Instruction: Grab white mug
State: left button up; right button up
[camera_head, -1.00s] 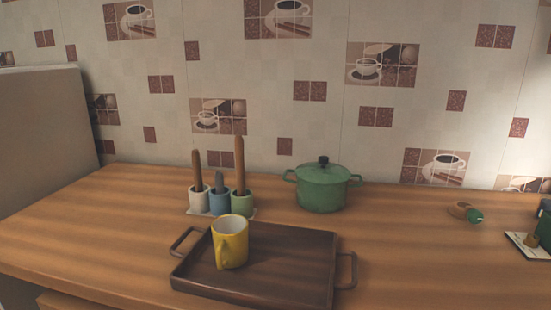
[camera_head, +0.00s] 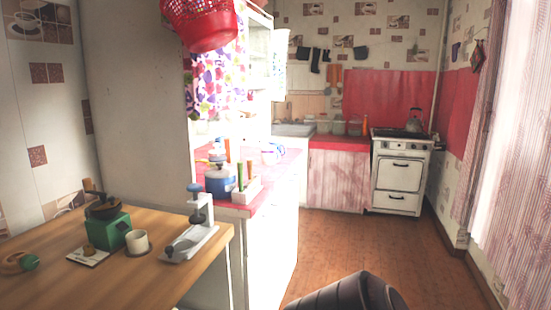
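A small white or cream mug (camera_head: 137,242) stands upright on the wooden counter (camera_head: 125,285) at the lower left. It is just right of a green box-shaped grinder (camera_head: 108,230) with a dark top and left of a white and grey press-like device (camera_head: 193,236). A white vessel with blue marks (camera_head: 270,154) stands farther off on the red oilcloth counter; I cannot tell whether it is a mug. Neither of my grippers is in view.
A card with a small brown item (camera_head: 88,254) lies near the grinder. A blue pot (camera_head: 220,182) stands on the red counter. A red basket (camera_head: 205,25) hangs above. A white stove (camera_head: 400,172) is at the back; the wooden floor (camera_head: 345,245) between is open.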

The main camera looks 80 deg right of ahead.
aim_at(267, 152)
jog(key=z, duration=2.5)
jog(key=i+l+z, duration=0.4)
jog(key=i, duration=0.4)
jog(key=i+z, duration=0.35)
jog(key=i, duration=0.45)
jog(key=i+l+u, duration=0.15)
jog(key=i, duration=1.05)
jog(key=i+l+u, duration=0.1)
jog(key=i+u, duration=0.3)
jog(key=i+l+u, duration=0.15)
jog(key=i+u, duration=0.25)
jog(key=i+l+u, duration=0.2)
jog(key=u, duration=0.2)
jog(key=i+l+u, duration=0.2)
jog(key=l+u, duration=0.2)
